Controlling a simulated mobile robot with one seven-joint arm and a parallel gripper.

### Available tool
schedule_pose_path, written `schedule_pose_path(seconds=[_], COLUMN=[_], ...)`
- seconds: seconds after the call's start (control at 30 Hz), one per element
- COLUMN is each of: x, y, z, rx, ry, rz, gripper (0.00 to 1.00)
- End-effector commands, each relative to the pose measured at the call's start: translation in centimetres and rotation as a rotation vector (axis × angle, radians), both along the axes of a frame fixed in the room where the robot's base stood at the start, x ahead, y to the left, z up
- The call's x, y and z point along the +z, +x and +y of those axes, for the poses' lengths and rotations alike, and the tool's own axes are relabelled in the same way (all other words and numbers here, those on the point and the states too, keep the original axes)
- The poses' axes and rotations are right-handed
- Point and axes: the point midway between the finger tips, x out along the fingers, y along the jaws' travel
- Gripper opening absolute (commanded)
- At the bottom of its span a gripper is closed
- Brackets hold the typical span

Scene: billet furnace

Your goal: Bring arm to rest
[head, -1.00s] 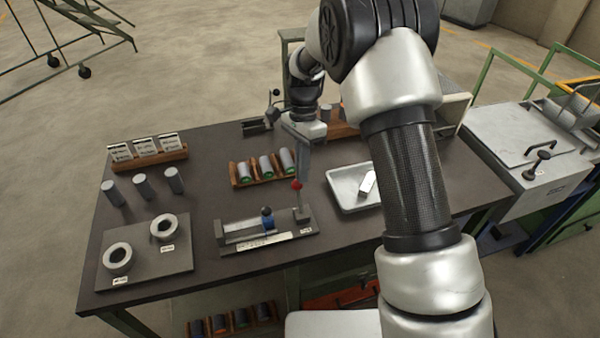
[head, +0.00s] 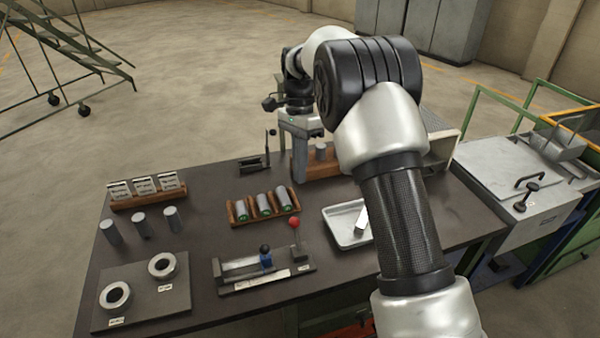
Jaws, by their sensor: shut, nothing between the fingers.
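My arm reaches over the dark workbench (head: 205,205) from the right foreground. My gripper (head: 301,160) points down over the back part of the bench, in front of the left end of a wooden block (head: 325,166). Its fingers look closed, with nothing seen between them. The gripper is small in this view, and its exact height above the bench is hard to tell. My upper arm hides part of the bench on the right.
A wooden rack of grey cylinders (head: 238,212), a red-knobbed fixture (head: 299,252) and a metal tray (head: 340,232) are nearby. Three free-standing cylinders (head: 140,228), a ring plate (head: 182,293) and a card holder (head: 150,202) are left. A metal-lidded box (head: 505,165) stands right.

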Motion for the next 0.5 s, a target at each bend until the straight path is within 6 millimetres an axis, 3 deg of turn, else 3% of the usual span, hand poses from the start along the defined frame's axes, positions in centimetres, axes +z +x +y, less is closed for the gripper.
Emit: schedule_pose_path(seconds=[0.27,0.37,0.5], x=[0.8,3.2,8.4], y=[-0.2,-0.9,-3.8], z=[-0.3,-1.1,-3.3], rx=[0.010,0.053,0.173], ry=[0.006,0.026,0.066], rz=[-0.012,-0.052,-0.153], gripper=[0.00,0.00,0.00])
